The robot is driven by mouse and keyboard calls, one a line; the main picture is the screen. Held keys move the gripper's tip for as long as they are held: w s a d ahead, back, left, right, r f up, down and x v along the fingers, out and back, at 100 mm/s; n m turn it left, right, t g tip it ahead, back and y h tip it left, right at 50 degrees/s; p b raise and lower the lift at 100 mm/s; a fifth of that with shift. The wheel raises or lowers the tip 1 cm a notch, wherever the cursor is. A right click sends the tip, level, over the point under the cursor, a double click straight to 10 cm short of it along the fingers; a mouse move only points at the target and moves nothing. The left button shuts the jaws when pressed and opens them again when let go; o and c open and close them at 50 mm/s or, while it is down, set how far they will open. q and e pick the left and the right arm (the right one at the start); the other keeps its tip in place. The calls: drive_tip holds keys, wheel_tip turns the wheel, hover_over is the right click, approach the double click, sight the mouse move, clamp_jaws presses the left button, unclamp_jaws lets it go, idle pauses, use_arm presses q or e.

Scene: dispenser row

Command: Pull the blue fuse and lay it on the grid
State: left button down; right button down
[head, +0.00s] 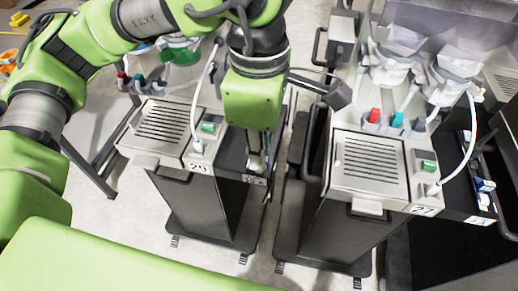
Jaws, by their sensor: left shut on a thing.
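My left gripper (257,160) points down into the dark side bay (232,150) at the right of the left dispenser. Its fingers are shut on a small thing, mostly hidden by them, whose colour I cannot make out. No blue fuse shows clearly there. A slotted metal grid (160,122) tops the left dispenser, to the left of the gripper, and is bare. A similar bare grid (370,165) tops the right dispenser. My right gripper is not in view.
Small blue and white parts (484,186) sit in the right dispenser's side bay. White hoses (199,100) rise from both dispensers beside green switches (208,127). Red and teal caps (375,115) stand behind the grids. A narrow floor gap separates the dispensers.

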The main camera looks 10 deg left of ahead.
use_arm(q)
drive_tip(key=shift+r+p, duration=0.3)
drive_tip(key=shift+r, duration=0.4)
idle(0.5)
drive_tip(key=shift+r+p, duration=0.85)
drive_tip(key=shift+r, duration=0.65)
